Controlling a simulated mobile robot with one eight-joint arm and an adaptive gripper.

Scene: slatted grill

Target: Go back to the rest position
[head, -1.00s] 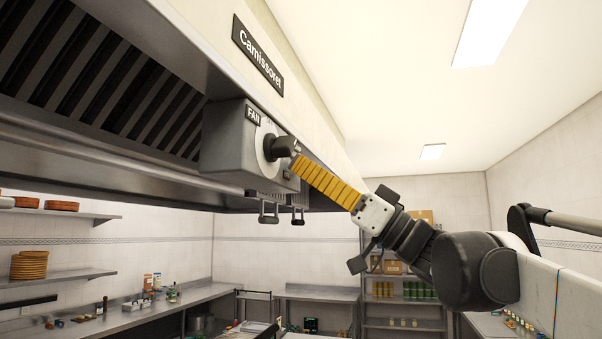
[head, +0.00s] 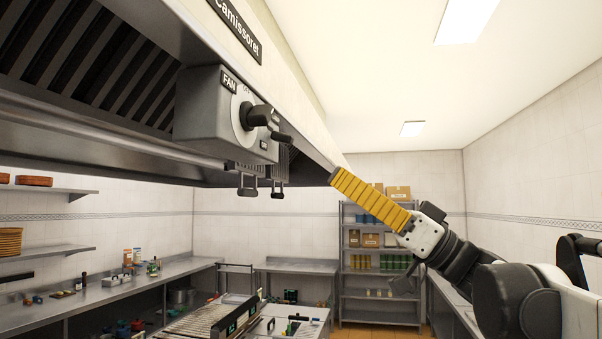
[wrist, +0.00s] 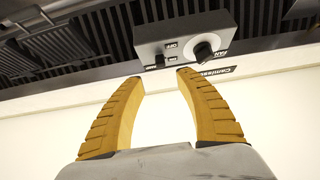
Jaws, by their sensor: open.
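My gripper (head: 335,182) has yellow ribbed fingers and hangs in free air, to the right of and below the fan control box (head: 197,112) in the head view. In the wrist view my gripper (wrist: 155,75) is open, with nothing between its fingers. The grey box also shows in the wrist view (wrist: 160,38), beyond the fingertips. Its black fan knob (head: 258,117) stands clear of the fingers. It also shows in the wrist view (wrist: 205,52).
The exhaust hood (head: 90,125) runs along the upper left. Below it is a slatted grill (head: 205,318) on a counter. A metal shelf rack (head: 380,302) with boxes stands at the back. The air in the middle of the room is clear.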

